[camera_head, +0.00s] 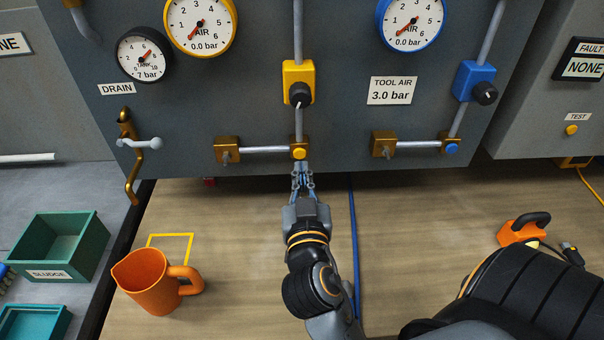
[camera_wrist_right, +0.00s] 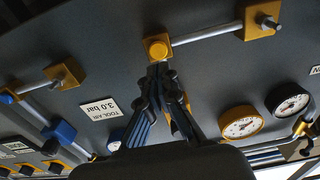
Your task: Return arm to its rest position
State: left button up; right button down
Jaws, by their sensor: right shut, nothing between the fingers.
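My right gripper (camera_head: 302,178) is shut and empty at the lower edge of the grey panel, its fingertips just below a yellow button (camera_head: 299,153) on a brass block. In the wrist view the gripper's fingertips (camera_wrist_right: 161,70) come together just below the same yellow button (camera_wrist_right: 157,48); I cannot tell whether they touch it. The right arm (camera_head: 310,262) reaches up from the bottom of the head view over the wooden bench. My left gripper is not in view.
The grey panel (camera_head: 340,130) carries gauges, a yellow valve (camera_head: 298,82), a blue valve (camera_head: 474,81) and pipes. A green bin (camera_head: 62,247) stands left.

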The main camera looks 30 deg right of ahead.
jog(key=shift+s+a+f, duration=0.1)
jog(key=shift+a+f, duration=0.15)
jog(key=shift+f, duration=0.2)
